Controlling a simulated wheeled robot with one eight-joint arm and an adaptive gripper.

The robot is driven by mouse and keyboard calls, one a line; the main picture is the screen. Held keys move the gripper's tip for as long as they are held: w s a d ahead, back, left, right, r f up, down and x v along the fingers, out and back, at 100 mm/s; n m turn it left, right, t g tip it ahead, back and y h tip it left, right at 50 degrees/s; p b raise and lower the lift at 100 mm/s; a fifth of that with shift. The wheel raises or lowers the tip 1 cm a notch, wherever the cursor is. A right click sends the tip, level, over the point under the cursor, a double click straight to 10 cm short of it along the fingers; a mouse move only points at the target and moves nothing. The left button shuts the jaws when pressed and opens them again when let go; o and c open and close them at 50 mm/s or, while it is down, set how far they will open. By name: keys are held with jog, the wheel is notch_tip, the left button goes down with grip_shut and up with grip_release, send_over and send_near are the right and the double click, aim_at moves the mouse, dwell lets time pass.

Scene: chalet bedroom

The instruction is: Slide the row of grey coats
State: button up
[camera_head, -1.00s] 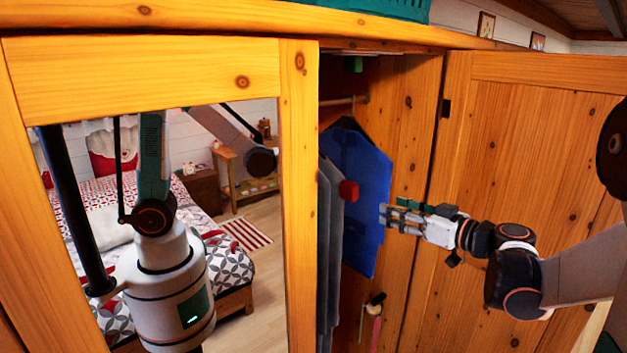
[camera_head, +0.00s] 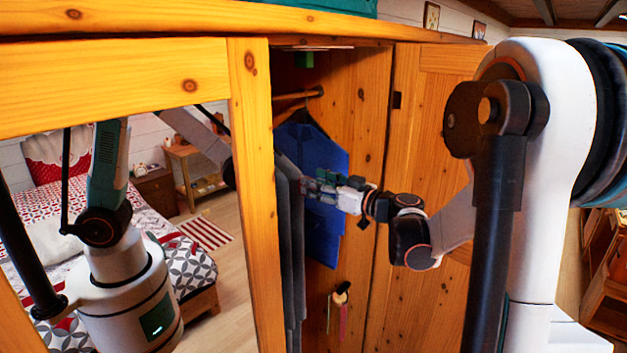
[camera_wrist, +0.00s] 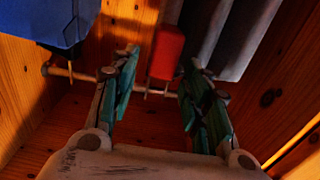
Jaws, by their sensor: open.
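The grey coats (camera_head: 292,245) hang in a row at the left of the open wardrobe, partly behind the mirror door's frame. In the wrist view the grey coats (camera_wrist: 232,35) hang at upper right. My gripper (camera_head: 308,182) is at the coats' right edge, in front of the blue garment. In the wrist view my gripper (camera_wrist: 160,65) is open, with a red block (camera_wrist: 167,50) showing between its fingers. The grey coats lie beyond the right finger; I cannot tell whether it touches them. The red block is hidden in the head view.
A blue garment (camera_head: 325,235) hangs right of the coats, on a rail (camera_head: 298,95). The open wardrobe door (camera_head: 425,115) stands at right. A mirror panel (camera_head: 215,265) at left reflects a bed and my body. A small hanging tool (camera_head: 341,298) is on the inner wall.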

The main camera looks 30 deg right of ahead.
jog(key=shift+w+a, duration=0.25)
jog(key=shift+w, duration=0.45)
jog(key=shift+c, duration=0.5)
grip_shut()
jog(key=w+d+b, duration=0.2)
jog(key=w+d, duration=0.1)
jog(key=d, duration=0.6)
jog(key=shift+w+d, duration=0.2)
jog(key=shift+d, duration=0.05)
jog(key=shift+o, duration=0.5)
grip_release()
jog(key=shift+s, duration=0.1)
